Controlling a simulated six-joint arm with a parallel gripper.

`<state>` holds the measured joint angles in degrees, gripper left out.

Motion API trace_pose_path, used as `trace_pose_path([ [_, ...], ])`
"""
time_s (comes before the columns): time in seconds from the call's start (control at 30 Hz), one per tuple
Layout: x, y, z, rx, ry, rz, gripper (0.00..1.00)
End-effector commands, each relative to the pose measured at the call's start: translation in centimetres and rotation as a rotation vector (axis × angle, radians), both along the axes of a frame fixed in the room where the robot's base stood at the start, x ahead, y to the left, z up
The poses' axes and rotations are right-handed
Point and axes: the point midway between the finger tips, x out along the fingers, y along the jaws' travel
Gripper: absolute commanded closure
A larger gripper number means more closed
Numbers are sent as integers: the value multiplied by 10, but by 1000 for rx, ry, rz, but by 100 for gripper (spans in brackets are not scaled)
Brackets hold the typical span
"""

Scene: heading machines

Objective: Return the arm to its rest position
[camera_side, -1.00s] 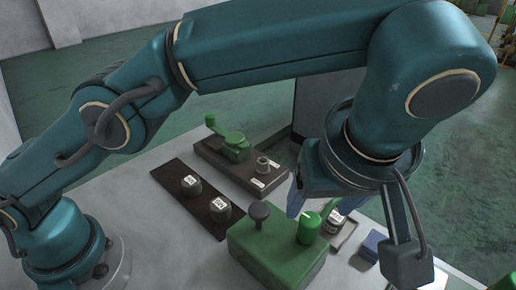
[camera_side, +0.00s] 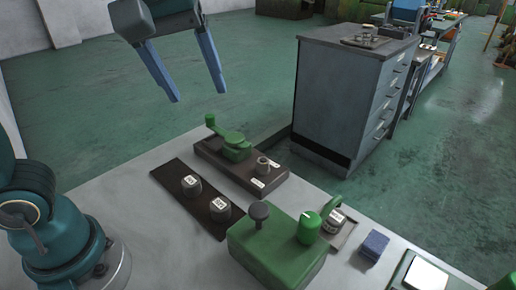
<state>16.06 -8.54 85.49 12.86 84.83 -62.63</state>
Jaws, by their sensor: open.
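My gripper (camera_side: 197,97) is at the top left of the side view, raised well above the work table (camera_side: 140,215). Its two blue fingers point down and are spread apart, with nothing between them. My base stands at the left edge, and most of the arm is out of the picture. The green block (camera_side: 270,255) with a dark knob (camera_side: 259,211) and a green knob (camera_side: 309,227) sits at the front of the table, clear of the gripper.
A dark board (camera_side: 170,178) holds two labelled grey pieces. Behind it is a brown base (camera_side: 213,150) with a green lever (camera_side: 236,147). A small tray (camera_side: 346,238) and a blue block (camera_side: 374,244) lie at right. A grey cabinet (camera_side: 330,95) stands behind the table.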

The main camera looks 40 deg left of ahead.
Motion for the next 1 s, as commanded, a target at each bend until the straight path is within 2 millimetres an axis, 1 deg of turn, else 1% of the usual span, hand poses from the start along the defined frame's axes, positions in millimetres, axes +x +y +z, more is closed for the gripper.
trace_pose_path([
  [0.03,-11,9,-3,2,-7,-27,31],
  [0.1,-23,17,-11,11,-17,-82,31],
  [0.17,-34,22,-19,22,-25,-135,31],
  [0.3,-56,29,-44,55,-44,-268,31],
  [0.5,-78,26,-87,123,-55,-505,31],
  [0.6,-82,21,-106,158,-44,-644,31],
  [0.67,-81,19,-110,178,-47,-704,31],
  [0.77,-75,18,-106,215,-69,-763,31],
  [1.0,-75,18,-106,226,-67,-784,31],
])
